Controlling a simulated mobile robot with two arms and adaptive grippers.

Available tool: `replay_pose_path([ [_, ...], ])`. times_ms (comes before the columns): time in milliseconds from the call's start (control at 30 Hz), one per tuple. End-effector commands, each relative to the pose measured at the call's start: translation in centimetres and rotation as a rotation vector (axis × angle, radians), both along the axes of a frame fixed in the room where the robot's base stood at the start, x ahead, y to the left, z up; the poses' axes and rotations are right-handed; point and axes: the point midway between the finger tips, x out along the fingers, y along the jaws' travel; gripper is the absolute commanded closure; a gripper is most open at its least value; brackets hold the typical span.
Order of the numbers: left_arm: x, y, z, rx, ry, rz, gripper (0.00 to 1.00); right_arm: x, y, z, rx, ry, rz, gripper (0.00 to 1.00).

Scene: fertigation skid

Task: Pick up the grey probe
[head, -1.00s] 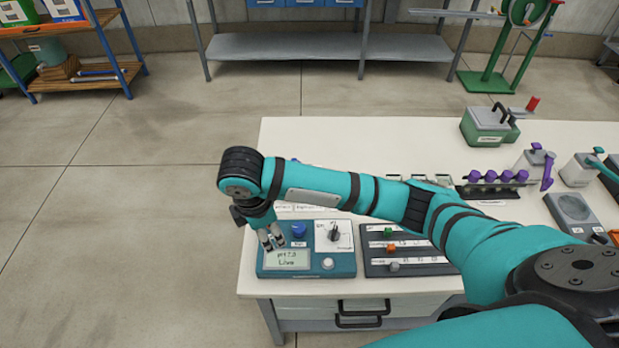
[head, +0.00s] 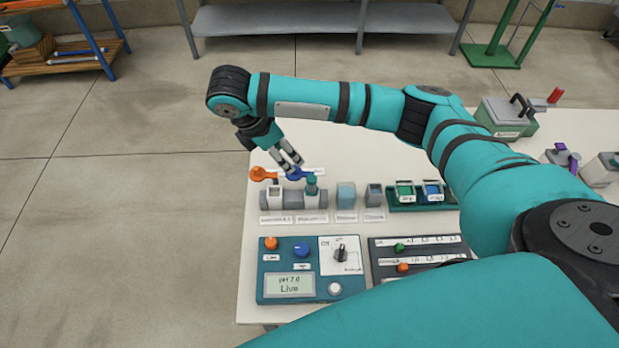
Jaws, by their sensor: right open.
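I cannot pick out the grey probe for certain. A small upright piece with a teal top (head: 312,184) stands in the grey fitting (head: 294,199) on the white bench, and its lower part looks grey. An orange lever (head: 262,174) and a blue lever (head: 297,174) sit on the same fitting. My right gripper (head: 291,165) is open and empty, pointing down just above and behind the blue lever. It partly covers that spot, and any contact is unclear. My left gripper is not in view.
A teal meter box (head: 312,288) reading pH 7.0 "Live" stands at the bench front, beside a dark slider panel (head: 418,257). A light blue block (head: 346,194), a grey block (head: 374,195) and a green tray (head: 423,207) stand right of the fitting. My right arm crosses above the bench.

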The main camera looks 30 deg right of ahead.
Motion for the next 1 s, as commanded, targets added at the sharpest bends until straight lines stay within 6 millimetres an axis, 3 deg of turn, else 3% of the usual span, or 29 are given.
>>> replay_pose_path([
  [300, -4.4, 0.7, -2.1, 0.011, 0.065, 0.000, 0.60, -0.1, -2.6, -6.7, 0.000, 0.007, -0.004, 0.48],
  [367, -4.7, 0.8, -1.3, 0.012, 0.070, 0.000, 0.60, 0.0, -3.2, -7.2, -0.002, 0.005, -0.005, 0.48],
  [533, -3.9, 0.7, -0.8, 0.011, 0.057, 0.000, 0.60, 0.1, -4.1, -9.7, 0.000, 0.003, -0.002, 0.48],
  [733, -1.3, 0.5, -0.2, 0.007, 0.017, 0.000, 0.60, 0.1, -4.6, -10.8, -0.001, 0.002, -0.002, 0.48],
  [1000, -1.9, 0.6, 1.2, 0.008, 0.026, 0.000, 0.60, 0.0, -6.4, -14.2, -0.002, 0.003, -0.002, 0.48],
])
